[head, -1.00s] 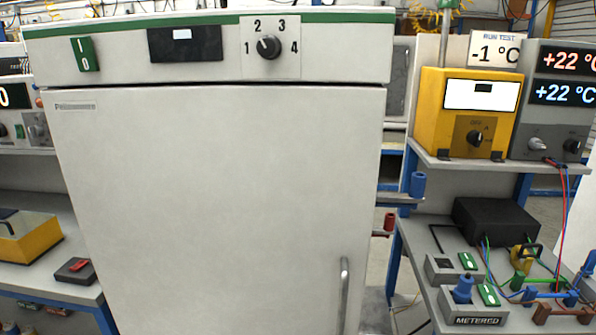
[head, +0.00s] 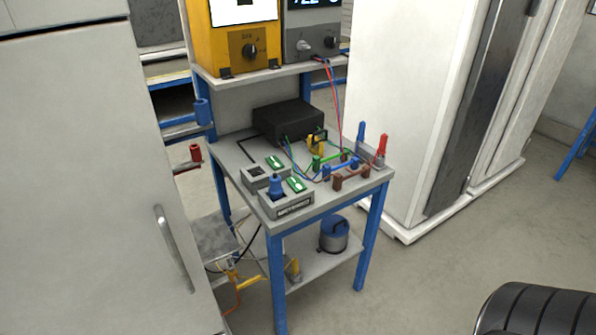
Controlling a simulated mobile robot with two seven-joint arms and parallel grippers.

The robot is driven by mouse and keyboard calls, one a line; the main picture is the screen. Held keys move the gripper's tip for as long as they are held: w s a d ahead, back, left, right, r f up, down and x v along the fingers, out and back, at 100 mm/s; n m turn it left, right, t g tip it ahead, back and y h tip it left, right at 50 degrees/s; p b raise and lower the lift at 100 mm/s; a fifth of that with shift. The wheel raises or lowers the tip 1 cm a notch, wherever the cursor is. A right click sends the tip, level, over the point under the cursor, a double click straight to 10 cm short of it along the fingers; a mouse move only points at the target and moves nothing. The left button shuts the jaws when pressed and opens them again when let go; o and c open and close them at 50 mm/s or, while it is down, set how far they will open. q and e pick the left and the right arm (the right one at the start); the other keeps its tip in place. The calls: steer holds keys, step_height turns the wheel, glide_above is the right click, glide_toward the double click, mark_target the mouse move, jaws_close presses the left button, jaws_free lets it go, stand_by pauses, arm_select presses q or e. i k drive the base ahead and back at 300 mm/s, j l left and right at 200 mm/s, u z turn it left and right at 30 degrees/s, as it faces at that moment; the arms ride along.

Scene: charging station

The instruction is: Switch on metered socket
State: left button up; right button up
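The metered socket (head: 293,207) is a grey box at the front left corner of the small blue-legged bench. Its dark front label is too small to read clearly now, but it reads METERED in the earlier frame. A blue plug (head: 275,187) stands upright in it. A green rocker switch (head: 296,184) is on its top right; I cannot tell its position. Behind it is a second grey socket (head: 254,180) with an empty dark outlet and its own green switch (head: 274,162). Neither of my grippers is in view.
The bench (head: 372,182) also holds a black box (head: 288,121) and coloured leads and clamps. A yellow instrument (head: 240,45) stands on its upper shelf. A white cabinet (head: 95,200) is close on the left; a tall white unit (head: 400,110) is behind right.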

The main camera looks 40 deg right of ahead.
mark_target(294, 183)
steer(key=z, duration=1.15)
steer(key=i+l, duration=0.05)
